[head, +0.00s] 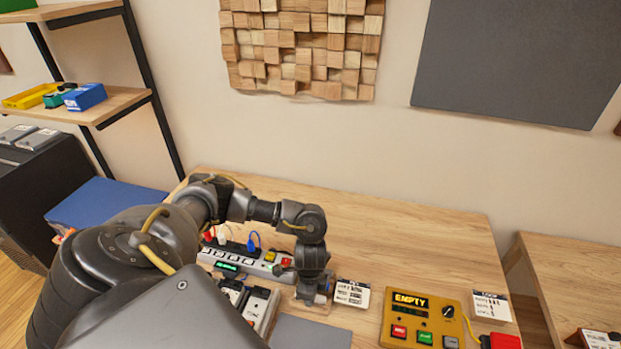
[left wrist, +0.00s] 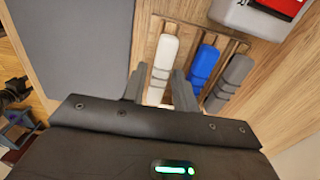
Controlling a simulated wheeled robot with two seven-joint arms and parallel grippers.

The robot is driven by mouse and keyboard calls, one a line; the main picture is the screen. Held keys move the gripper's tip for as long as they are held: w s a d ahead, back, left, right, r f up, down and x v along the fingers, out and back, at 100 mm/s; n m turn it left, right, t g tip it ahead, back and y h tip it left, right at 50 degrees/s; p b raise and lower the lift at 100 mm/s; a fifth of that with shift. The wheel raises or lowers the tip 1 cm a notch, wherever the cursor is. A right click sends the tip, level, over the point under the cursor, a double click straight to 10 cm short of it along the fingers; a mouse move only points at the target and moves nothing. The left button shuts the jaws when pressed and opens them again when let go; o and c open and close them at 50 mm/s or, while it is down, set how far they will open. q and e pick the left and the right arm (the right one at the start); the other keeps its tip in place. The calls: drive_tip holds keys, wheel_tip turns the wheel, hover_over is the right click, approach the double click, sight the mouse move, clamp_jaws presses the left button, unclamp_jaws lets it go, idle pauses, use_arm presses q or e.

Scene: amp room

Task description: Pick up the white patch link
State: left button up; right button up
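The white patch link (left wrist: 162,62) lies in a wooden rack (left wrist: 185,28) in the left wrist view, beside a blue link (left wrist: 203,68) and a grey link (left wrist: 233,80). My left gripper (left wrist: 159,80) is open, with one finger on each side of the white link's near end. The right finger is close to the blue link and hides part of it. I cannot tell whether the fingers touch the white link. In the head view my left gripper (head: 313,296) points down at the table, and the arm hides the white link. My right gripper is not in view.
On the table (head: 400,225) are a power strip (head: 240,260), a yellow box reading EMPTY (head: 422,318), a card (head: 352,293), pedals (head: 258,307) and a grey mat (head: 308,333). The back of the table is clear. A shelf (head: 120,103) stands at left.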

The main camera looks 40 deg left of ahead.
use_arm(q)
clamp_jaws()
drive_tip(key=shift+r, duration=0.1)
idle(0.5)
drive_tip(key=shift+r, duration=0.25)
wheel_tip(320, 180, up, 2)
drive_tip(key=shift+w+r+b, duration=0.1)
drive_tip(key=shift+r+b, duration=0.15)
drive_tip(key=shift+b, duration=0.3)
drive_tip(key=s+d+r+p, duration=0.4)
drive_tip(key=s+d+r, duration=0.4)
drive_tip(key=d+r, duration=0.2)
drive_tip(key=shift+d+r, duration=0.15)
drive_tip(key=shift+d, duration=0.6)
